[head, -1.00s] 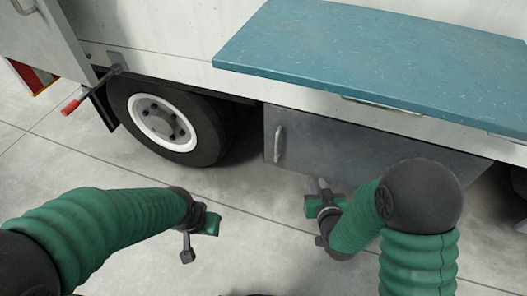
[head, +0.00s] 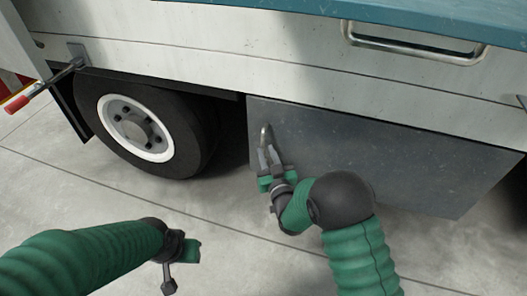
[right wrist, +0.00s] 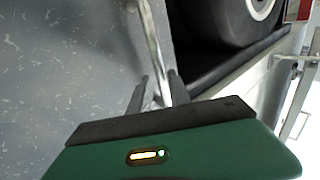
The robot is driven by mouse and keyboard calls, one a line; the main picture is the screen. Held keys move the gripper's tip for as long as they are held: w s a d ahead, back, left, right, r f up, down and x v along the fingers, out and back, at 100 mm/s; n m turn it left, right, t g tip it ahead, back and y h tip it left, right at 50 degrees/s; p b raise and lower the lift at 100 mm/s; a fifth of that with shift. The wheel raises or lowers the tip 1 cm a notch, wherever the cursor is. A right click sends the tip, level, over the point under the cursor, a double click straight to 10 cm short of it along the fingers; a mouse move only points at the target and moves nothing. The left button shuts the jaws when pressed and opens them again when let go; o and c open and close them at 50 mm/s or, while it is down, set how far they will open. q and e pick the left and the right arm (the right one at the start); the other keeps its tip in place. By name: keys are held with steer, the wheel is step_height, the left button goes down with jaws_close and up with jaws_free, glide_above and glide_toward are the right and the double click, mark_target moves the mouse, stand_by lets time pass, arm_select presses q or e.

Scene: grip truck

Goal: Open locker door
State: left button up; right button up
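The grey locker door (head: 390,155) is low on the truck's side, right of the wheel, and looks closed. Its metal handle (head: 265,136) stands upright near the door's left edge. My right gripper (head: 267,150) is at the handle's lower part. In the right wrist view, the two fingers (right wrist: 158,76) are apart, with the handle (right wrist: 153,35) running down between them. Whether they touch it I cannot tell. The door also fills the left of that view (right wrist: 60,60). My left gripper (head: 168,284) is low at the left, away from the door, its finger gap unclear.
A truck wheel (head: 140,130) is left of the door. A teal shelf (head: 400,14) juts out above, with a metal bar handle (head: 415,42) below it. A red-tipped lever (head: 18,103) sticks out at far left. Concrete floor (head: 230,240) is clear in front.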

mark_target(264, 148)
steer(key=x, duration=0.3)
steer(key=shift+w+a+b, duration=0.15)
steer(key=shift+w+b, duration=0.1)
steer(key=shift+b, duration=0.15)
jaws_close()
stand_by(1.1)
